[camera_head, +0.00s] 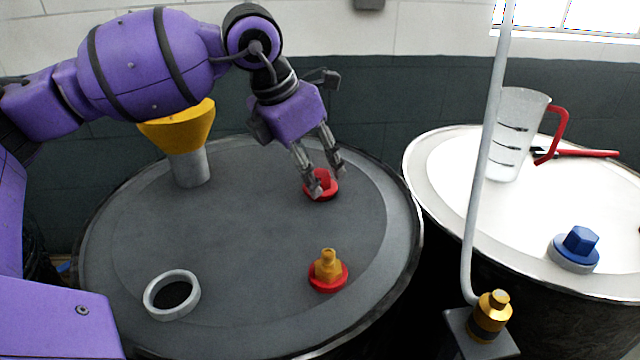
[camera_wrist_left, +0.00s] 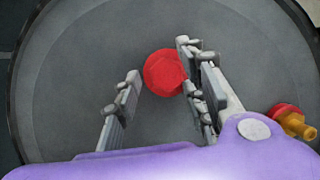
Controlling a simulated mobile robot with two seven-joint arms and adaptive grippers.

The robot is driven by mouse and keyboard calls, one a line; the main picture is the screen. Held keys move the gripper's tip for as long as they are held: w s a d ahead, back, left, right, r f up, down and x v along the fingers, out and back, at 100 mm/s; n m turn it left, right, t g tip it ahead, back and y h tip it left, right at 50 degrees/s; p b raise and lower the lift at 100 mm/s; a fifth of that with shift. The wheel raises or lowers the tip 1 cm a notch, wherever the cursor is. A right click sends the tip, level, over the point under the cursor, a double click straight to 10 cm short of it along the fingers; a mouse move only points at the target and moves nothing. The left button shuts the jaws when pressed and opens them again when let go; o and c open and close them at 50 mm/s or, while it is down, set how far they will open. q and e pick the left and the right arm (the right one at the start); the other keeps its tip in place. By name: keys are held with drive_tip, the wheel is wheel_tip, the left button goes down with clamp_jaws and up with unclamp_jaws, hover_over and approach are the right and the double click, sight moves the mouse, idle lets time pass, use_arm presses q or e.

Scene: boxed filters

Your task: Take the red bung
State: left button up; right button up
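The red bung (camera_head: 325,187) sits on the far right part of the grey drum lid (camera_head: 240,240). My left gripper (camera_head: 328,181) points down over it, with its fingertips close around the bung. In the left wrist view the bung (camera_wrist_left: 163,73) shows as a red disc with a raised faceted middle. It lies between the spread fingers of the left gripper (camera_wrist_left: 159,62), nearer the right finger, which partly covers its edge. The left finger stands apart from it. Whether the right finger touches it I cannot tell. My right gripper is in neither view.
A brass fitting on a red base (camera_head: 328,270) stands nearer on the lid. A grey ring (camera_head: 172,295) is at front left and a yellow funnel (camera_head: 180,130) at back left. On the white drum are a clear jug (camera_head: 515,135) and blue bung (camera_head: 578,245). A grey pipe (camera_head: 482,150) rises between the drums.

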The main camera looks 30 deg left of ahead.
use_arm(q)
clamp_jaws()
